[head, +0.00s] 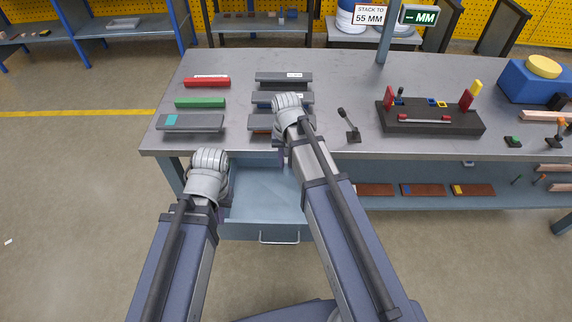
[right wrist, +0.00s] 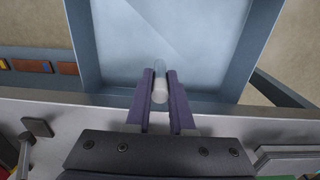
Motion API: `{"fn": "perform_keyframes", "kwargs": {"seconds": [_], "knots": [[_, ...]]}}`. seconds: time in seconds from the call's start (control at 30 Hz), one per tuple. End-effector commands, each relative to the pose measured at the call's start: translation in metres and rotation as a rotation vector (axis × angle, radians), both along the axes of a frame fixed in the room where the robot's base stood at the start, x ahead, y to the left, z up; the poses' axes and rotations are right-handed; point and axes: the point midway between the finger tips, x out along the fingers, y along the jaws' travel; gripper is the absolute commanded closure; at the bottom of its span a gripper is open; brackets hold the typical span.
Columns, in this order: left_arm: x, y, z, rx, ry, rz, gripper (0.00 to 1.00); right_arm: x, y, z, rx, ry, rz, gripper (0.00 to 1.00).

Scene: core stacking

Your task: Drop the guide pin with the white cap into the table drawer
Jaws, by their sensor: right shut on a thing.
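The guide pin with the white cap (right wrist: 160,88) is between the two purple fingers of my right gripper (right wrist: 160,74), which are shut on it. In the right wrist view they are over the open table drawer (right wrist: 165,30). In the head view the pulled-out drawer (head: 264,190) has a pale blue, bare-looking floor, and my right gripper (head: 284,157) is at the table's front edge by the drawer's back; the pin is hidden there. My left gripper (head: 226,197) is by the drawer's left side, mostly hidden behind its wrist, so its opening does not show.
On the table (head: 360,80) lie a red bar (head: 207,82), a green bar (head: 200,103) and grey plates (head: 190,123). A dark fixture tray (head: 432,122) stands to the right. A small lever stand (head: 351,135) is near the front edge.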

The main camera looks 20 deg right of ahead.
Motion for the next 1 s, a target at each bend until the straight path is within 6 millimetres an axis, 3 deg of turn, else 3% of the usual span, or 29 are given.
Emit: {"fn": "perform_keyframes", "kwargs": {"seconds": [0.6,0.93,0.97,1.0], "knots": [[0.000,0.000,-0.058,0.000,0.000,-0.001,1.00,0.000,0.000,-0.058,0.000,0.000,0.000,1.00],[0.000,0.000,-0.058,0.000,0.000,-0.001,1.00,0.000,0.000,-0.058,0.000,0.000,0.000,1.00],[0.000,0.000,-0.058,0.000,0.000,-0.001,1.00,0.000,0.000,-0.058,0.000,0.000,0.000,0.77],[0.000,0.000,-0.058,0.000,0.000,-0.001,1.00,0.000,0.000,-0.058,0.000,0.000,0.000,0.72]]}}
